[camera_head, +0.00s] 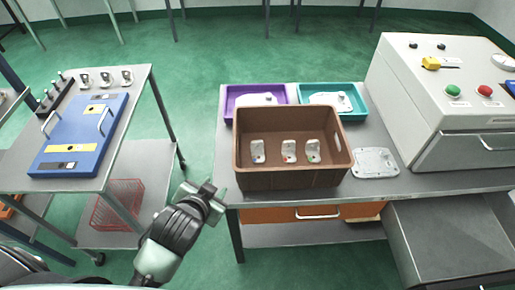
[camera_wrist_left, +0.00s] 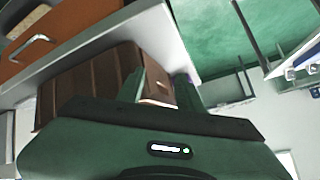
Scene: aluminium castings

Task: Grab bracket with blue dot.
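Three pale metal brackets stand in the brown crate on the middle table: a left one (camera_head: 257,151), a middle one (camera_head: 289,151) and a right one (camera_head: 313,151). The middle one has a small reddish mark low on it. I cannot make out a blue dot on any bracket. My left gripper (camera_head: 215,190) is open and empty, low in front and left of the brown crate (camera_head: 290,179), apart from the brackets. In the left wrist view its green fingers (camera_wrist_left: 162,92) stand apart with the crate's brown side beyond them. My right gripper is not in view.
A purple tray (camera_head: 230,100) and a teal tray (camera_head: 360,91) stand behind the crate. A flat metal casting (camera_head: 375,163) and a grey machine (camera_head: 408,90) are on the right. The left table holds a blue case (camera_head: 75,140) and more brackets (camera_head: 105,78).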

